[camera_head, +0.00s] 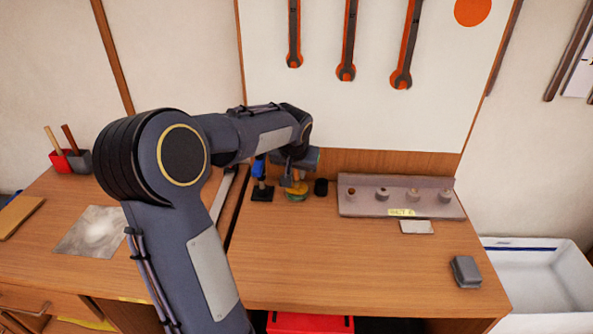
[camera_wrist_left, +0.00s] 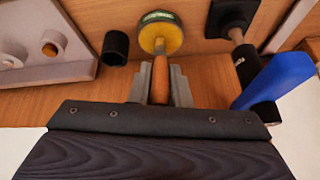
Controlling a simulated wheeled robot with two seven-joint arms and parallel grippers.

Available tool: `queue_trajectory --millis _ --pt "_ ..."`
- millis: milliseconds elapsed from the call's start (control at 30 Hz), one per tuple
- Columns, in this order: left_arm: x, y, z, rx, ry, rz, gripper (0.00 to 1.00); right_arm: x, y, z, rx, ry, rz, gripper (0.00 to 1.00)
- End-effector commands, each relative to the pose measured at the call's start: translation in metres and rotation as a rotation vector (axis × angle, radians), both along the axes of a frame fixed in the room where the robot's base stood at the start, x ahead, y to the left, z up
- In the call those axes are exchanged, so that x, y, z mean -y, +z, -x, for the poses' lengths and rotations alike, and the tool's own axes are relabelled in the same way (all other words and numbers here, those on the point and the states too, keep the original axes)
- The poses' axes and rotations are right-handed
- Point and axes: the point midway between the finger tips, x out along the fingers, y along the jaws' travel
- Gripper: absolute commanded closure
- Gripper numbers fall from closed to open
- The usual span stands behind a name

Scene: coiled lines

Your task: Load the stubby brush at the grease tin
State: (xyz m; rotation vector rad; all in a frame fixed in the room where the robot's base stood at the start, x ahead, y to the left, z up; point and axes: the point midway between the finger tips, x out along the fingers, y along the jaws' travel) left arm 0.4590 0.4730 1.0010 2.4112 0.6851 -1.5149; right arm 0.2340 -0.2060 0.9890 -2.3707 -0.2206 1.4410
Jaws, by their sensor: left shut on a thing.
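My left gripper (camera_head: 295,178) is at the back of the bench and is shut on the stubby brush. In the left wrist view the jaws (camera_wrist_left: 160,88) close around the brush's orange-brown handle (camera_wrist_left: 160,80). The brush's short grey head points at the grease tin (camera_wrist_left: 160,33), a round tin with yellow grease and a green rim. The head overlaps the grease in that view; whether it touches cannot be told. In the head view the tin (camera_head: 296,196) sits just below the gripper. My right gripper is not in view.
A black cup (camera_head: 321,187) stands just right of the tin. A blue-handled tool (camera_head: 259,168) stands on a black base (camera_head: 262,194) to its left. A grey rack with holes (camera_head: 350,208) is further right. A grey block (camera_head: 465,271) lies at the front right. The bench middle is clear.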

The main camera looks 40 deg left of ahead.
Motion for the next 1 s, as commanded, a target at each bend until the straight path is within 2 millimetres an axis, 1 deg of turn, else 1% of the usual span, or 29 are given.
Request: queue_trajectory --millis 567,667,1000 --pt "0.0 -0.001 0.001 -0.004 0.0 0.002 1.0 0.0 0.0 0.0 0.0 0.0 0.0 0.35" --pt "0.0 0.004 0.001 -0.003 0.0 0.002 1.0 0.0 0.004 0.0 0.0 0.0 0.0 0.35" --pt "0.0 0.032 0.0 -0.001 0.0 0.0 1.0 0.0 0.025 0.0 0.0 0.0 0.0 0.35"
